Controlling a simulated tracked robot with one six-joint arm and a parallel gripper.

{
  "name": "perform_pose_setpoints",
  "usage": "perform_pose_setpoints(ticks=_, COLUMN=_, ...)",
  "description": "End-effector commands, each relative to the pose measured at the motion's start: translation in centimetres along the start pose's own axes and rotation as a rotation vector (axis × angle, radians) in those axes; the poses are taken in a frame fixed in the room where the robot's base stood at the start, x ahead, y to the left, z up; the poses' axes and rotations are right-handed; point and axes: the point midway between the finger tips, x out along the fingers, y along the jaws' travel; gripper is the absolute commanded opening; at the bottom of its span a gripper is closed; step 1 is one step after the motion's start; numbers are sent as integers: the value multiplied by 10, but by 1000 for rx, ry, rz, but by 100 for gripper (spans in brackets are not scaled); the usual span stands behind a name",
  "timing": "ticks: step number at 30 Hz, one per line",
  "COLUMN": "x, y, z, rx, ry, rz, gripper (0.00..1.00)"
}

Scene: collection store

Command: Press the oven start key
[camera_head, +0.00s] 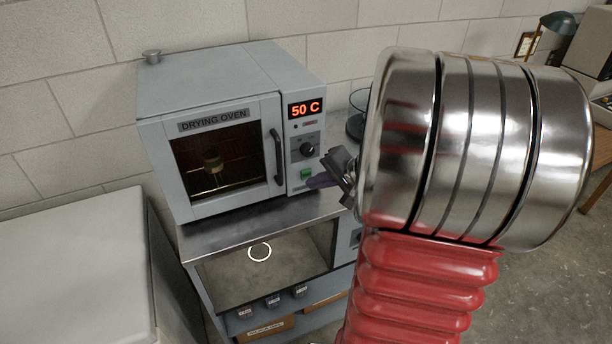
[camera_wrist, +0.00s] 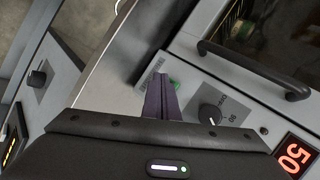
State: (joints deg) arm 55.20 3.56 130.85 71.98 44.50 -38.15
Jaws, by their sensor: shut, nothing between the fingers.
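The drying oven (camera_head: 220,150) stands on a metal-topped bench with its door shut; a jar shows behind the glass. Its green start key (camera_head: 306,172) is low on the control panel, below the black dial (camera_head: 307,149). My gripper (camera_head: 314,183) is shut and empty, its purple fingertips at the lower panel just below the key. In the wrist view the shut fingers (camera_wrist: 160,92) lie beside the green key (camera_wrist: 175,84) and partly cover it. I cannot tell whether they touch the panel. The red display (camera_head: 305,109) reads 50 C; it also shows in the wrist view (camera_wrist: 296,157).
The door handle (camera_head: 277,157) stands out left of the panel. Below the oven is the bench's metal edge (camera_head: 240,238) and an open shelf with a white ring (camera_head: 260,251). A white cabinet (camera_head: 70,280) stands at left. A dark round object (camera_head: 356,126) is behind my arm.

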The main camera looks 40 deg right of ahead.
Motion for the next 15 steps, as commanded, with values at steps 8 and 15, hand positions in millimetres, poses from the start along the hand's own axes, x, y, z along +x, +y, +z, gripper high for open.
perform_pose_setpoints(ticks=8, x=-10, y=7, z=6, rx=1, ry=1, rz=0, gripper=0)
perform_pose_setpoints(ticks=15, x=-22, y=15, z=15, rx=1, ry=2, rz=0, gripper=0)
